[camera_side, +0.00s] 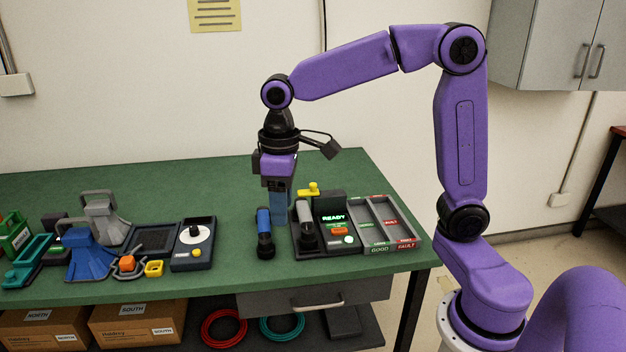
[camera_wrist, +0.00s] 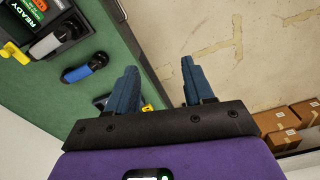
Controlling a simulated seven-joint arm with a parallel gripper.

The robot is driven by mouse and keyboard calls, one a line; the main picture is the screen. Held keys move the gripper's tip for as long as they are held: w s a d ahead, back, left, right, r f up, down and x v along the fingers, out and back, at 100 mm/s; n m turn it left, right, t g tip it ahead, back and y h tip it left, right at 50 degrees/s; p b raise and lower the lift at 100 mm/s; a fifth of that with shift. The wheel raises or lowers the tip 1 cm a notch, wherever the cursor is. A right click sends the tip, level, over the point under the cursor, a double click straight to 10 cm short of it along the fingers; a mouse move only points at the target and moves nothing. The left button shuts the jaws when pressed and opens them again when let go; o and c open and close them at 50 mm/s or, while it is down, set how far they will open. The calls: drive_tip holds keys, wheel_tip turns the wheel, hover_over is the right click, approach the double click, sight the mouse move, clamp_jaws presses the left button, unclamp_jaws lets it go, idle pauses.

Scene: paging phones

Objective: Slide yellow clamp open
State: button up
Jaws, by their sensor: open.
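The yellow clamp (camera_side: 309,189) sits at the back of a black test station with a lit READY screen (camera_side: 333,217). In the wrist view a yellow part beside the station, seemingly the clamp (camera_wrist: 14,52), shows at the left edge. A grey handset (camera_side: 305,222) lies on the station's left side, near the clamp. My gripper (camera_side: 278,218) points down to the left of the clamp, apart from it. In the wrist view its two blue fingers (camera_wrist: 159,66) are spread with nothing between them.
A two-lane GOOD and FAULT tray (camera_side: 384,222) adjoins the station's right. A dial box (camera_side: 193,243) and coloured fixtures fill the left. The green table (camera_side: 190,185) is clear behind.

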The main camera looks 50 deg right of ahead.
drive_tip(key=w+d+r+m, duration=0.1)
drive_tip(key=w+d+m, duration=0.15)
drive_tip(key=w, duration=0.35)
drive_tip(key=w+d+m, duration=0.1)
drive_tip(key=w+d, duration=0.2)
drive_tip(key=w, duration=0.2)
drive_tip(key=m, duration=0.9)
hover_over(313, 184)
wheel_tip(313, 184, down, 2)
drive_tip(key=f, duration=0.1)
wheel_tip(313, 184, down, 16)
drive_tip(key=shift+f, duration=0.25)
